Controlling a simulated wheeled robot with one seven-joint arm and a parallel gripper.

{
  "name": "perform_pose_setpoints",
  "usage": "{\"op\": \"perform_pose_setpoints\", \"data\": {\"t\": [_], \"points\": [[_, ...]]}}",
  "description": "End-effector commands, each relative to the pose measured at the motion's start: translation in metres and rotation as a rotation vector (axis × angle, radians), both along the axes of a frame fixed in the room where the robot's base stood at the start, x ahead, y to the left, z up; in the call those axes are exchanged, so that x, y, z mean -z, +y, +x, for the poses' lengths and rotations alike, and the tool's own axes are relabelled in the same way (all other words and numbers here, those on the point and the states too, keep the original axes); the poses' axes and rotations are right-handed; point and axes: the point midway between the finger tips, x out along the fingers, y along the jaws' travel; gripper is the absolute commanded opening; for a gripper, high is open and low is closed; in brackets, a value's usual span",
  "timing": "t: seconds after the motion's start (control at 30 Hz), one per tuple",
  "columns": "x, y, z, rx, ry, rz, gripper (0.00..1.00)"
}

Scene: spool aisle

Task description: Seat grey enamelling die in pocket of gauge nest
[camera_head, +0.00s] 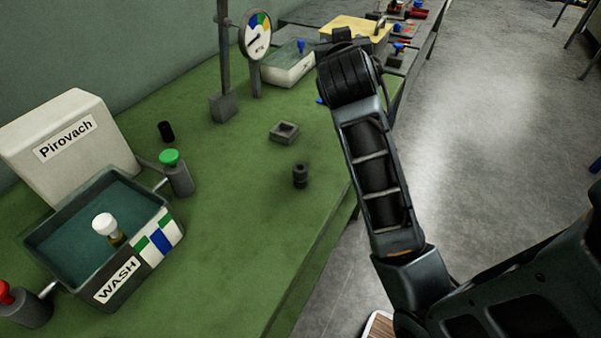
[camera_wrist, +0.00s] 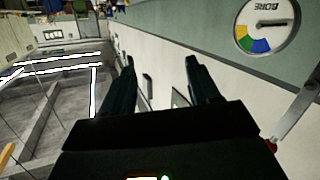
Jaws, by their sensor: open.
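A small dark grey stepped cylinder, which looks like the enamelling die (camera_head: 300,176), stands upright on the green bench top near its right edge. A square grey block with an opening in its top, which looks like the gauge nest (camera_head: 275,134), lies a little farther back. The die is outside the nest, apart from it. My gripper (camera_wrist: 160,66) is open in the wrist view, with nothing between its fingers. My arm reaches beyond the nest in the head view, and its fingers cannot be made out there. Neither die nor nest shows in the wrist view.
A WASH tank (camera_head: 74,282) and a white Pirovach box (camera_head: 62,150) stand at left. A black cylinder (camera_head: 166,131) and a green-capped valve (camera_head: 172,172) are nearby. A dial gauge (camera_head: 255,37) on a stand is behind the nest. The green bench (camera_head: 230,215) is clear around the die.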

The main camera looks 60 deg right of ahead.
Motion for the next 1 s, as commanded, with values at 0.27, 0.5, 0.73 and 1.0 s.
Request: {"op": "perform_pose_setpoints", "data": {"t": [0.27, 0.5, 0.73, 1.0], "points": [[0.021, -0.012, -0.019, 0.349, -0.132, 0.407, 0.61], [0.071, 0.041, -0.022, 0.595, -0.172, 0.862, 0.61], [0.105, 0.126, -0.010, 0.751, -0.128, 1.267, 0.61], [0.115, 0.175, -0.002, 0.817, -0.074, 1.459, 0.61]]}}
